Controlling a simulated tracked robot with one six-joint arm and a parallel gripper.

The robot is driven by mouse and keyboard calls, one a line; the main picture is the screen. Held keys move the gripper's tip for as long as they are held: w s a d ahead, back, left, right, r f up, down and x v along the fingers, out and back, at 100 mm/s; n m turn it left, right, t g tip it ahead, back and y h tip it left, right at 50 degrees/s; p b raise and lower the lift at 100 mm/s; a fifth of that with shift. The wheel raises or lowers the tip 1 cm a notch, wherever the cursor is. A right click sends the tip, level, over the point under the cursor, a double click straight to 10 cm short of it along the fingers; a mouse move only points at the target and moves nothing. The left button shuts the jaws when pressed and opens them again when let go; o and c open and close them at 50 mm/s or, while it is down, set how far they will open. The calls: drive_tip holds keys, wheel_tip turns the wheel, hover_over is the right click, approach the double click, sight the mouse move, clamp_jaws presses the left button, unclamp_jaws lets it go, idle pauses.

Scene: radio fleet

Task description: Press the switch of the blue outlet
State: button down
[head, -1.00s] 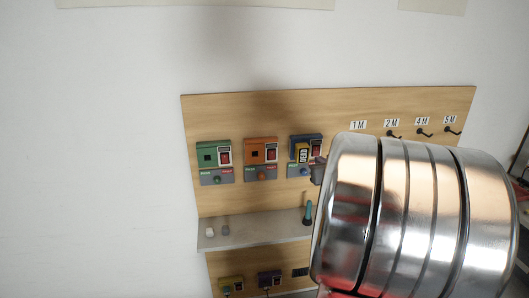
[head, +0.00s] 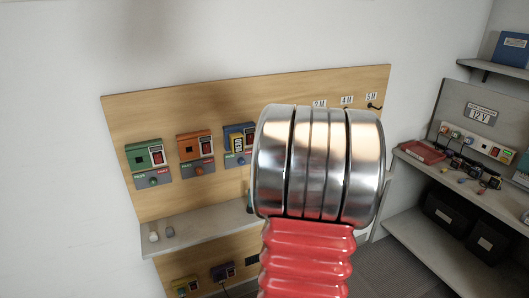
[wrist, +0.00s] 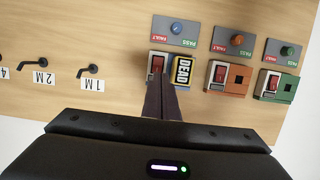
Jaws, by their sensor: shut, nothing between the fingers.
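The blue outlet (head: 229,131) is the third in a row on the wooden board, with a yellow DEAD tag (head: 237,145) on its face. In the wrist view the scene is upside down; the outlet's red rocker switch (wrist: 157,63) shows left of the DEAD tag (wrist: 182,71). A grey box with a blue lamp (wrist: 176,27) adjoins the outlet. My gripper (wrist: 160,84) is shut and empty. Its tips appear right at the switch's near edge and overlap the outlet's lower part; I cannot tell whether they touch. My arm hides the gripper in the head view.
An orange outlet (head: 195,146) and a green outlet (head: 146,156) sit left of the blue one. A grey shelf (head: 190,231) with small items juts out below. Labelled hooks (wrist: 88,70) are on the board. A workbench (head: 465,187) with cables stands at right.

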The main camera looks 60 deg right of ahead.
drive_tip(key=x, duration=1.1)
drive_tip(key=shift+w+d+f, duration=0.1)
drive_tip(key=shift+w, duration=0.25)
drive_tip(key=shift+w+d, duration=0.1)
drive_tip(key=shift+d, duration=0.05)
drive_tip(key=shift+f, duration=0.1)
approach(250, 142)
drive_tip(key=s+a+f, duration=0.1)
drive_tip(key=s+a, duration=0.3)
drive_tip(key=s, duration=0.2)
drive_tip(key=shift+s+f, duration=0.35)
idle(0.4)
